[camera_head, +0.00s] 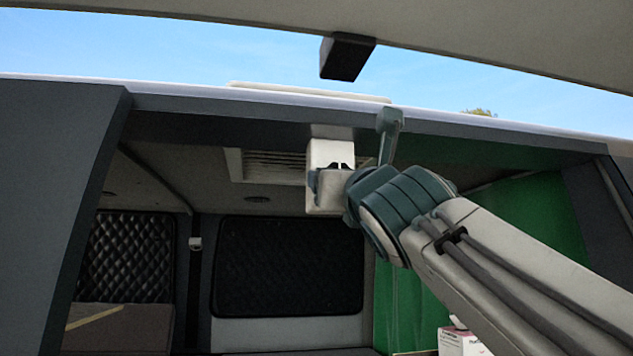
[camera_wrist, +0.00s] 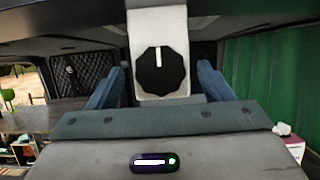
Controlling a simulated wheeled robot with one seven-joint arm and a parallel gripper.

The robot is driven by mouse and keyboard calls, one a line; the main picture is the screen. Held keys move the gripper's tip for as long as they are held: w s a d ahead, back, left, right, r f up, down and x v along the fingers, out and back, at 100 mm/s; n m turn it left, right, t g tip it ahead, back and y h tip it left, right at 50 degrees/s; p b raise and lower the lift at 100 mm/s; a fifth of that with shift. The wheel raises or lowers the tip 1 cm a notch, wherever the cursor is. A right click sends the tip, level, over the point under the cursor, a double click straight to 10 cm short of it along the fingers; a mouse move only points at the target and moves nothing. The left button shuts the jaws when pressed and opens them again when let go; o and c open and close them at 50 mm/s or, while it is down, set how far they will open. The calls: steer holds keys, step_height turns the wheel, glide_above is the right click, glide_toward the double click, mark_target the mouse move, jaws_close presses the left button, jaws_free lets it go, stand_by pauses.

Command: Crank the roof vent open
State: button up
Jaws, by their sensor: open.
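In the wrist view a black, many-sided knob (camera_wrist: 160,72) with a white mark pointing up sits on a white housing (camera_wrist: 158,20). My gripper (camera_wrist: 160,84) is open, with one blue finger on each side of the knob and visible gaps to both. I cannot tell how far the fingertips reach along the knob's depth. In the head view my gripper (camera_head: 328,185) is in front of the white housing (camera_head: 322,150) under the roof edge, and the knob is hidden there. The roof vent shows as a slatted grille (camera_head: 275,166) in the ceiling and a pale lid (camera_head: 305,92) lying low on the roof.
A green curtain (camera_head: 540,220) hangs at the right. A dark roof edge (camera_head: 240,108) runs close above my gripper, and the raised tailgate (camera_head: 480,35) is overhead. A white box (camera_head: 462,342) stands low at the right. Quilted dark panels (camera_head: 288,265) line the back.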

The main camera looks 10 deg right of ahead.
steer(key=shift+p+x, duration=0.3)
steer(key=shift+x, duration=0.9)
steer(key=c, duration=1)
steer(key=shift+o, duration=0.2)
steer(key=shift+f+m, duration=0.1)
steer(key=shift+m, duration=0.3)
